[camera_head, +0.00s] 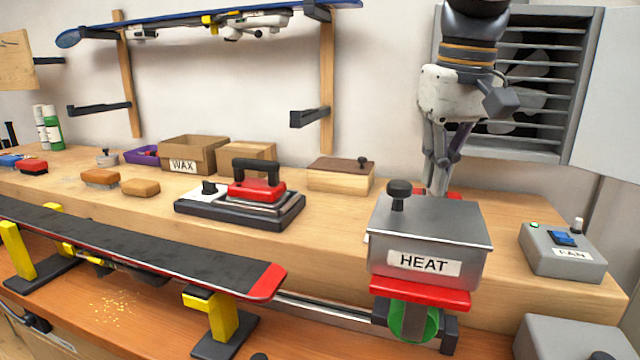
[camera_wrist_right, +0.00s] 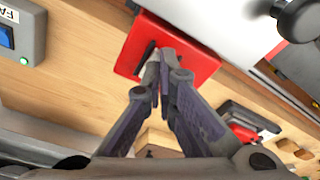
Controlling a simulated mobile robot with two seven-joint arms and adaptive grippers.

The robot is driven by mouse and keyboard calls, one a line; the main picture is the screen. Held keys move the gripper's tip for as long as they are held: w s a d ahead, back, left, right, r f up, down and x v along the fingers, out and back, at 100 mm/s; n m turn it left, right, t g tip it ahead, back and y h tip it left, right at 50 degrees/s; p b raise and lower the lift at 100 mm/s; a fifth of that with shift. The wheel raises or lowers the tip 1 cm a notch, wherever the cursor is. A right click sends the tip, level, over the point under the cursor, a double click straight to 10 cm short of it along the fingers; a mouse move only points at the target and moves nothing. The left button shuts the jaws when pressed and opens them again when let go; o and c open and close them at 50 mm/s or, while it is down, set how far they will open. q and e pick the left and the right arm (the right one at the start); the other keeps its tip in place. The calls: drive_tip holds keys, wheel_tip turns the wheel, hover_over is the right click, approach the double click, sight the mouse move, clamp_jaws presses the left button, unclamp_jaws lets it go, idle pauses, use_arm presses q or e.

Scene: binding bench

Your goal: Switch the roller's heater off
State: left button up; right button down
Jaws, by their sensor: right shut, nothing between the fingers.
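The roller's heater is a grey metal box labelled HEAT (camera_head: 424,264) with a black knob (camera_head: 399,195) on its lid. It stands on a red base (camera_head: 420,293) above a green roller (camera_head: 412,320). My right gripper (camera_head: 437,190) points down behind the box, its fingertips partly hidden by it. In the right wrist view the shut, empty fingers (camera_wrist_right: 165,58) are over a red plate (camera_wrist_right: 192,66) with a dark slot or lever beside the fingertips. I cannot tell whether they touch it. My left gripper is not in view.
A grey FAN box (camera_head: 562,252) with a blue switch and green light stands on the right. A red-topped iron (camera_head: 256,190), a wooden box (camera_head: 340,177) and a WAX carton (camera_head: 188,155) are left of the heater.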

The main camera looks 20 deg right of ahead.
drive_tip(key=shift+f, duration=0.2)
drive_tip(key=shift+r, duration=3.5)
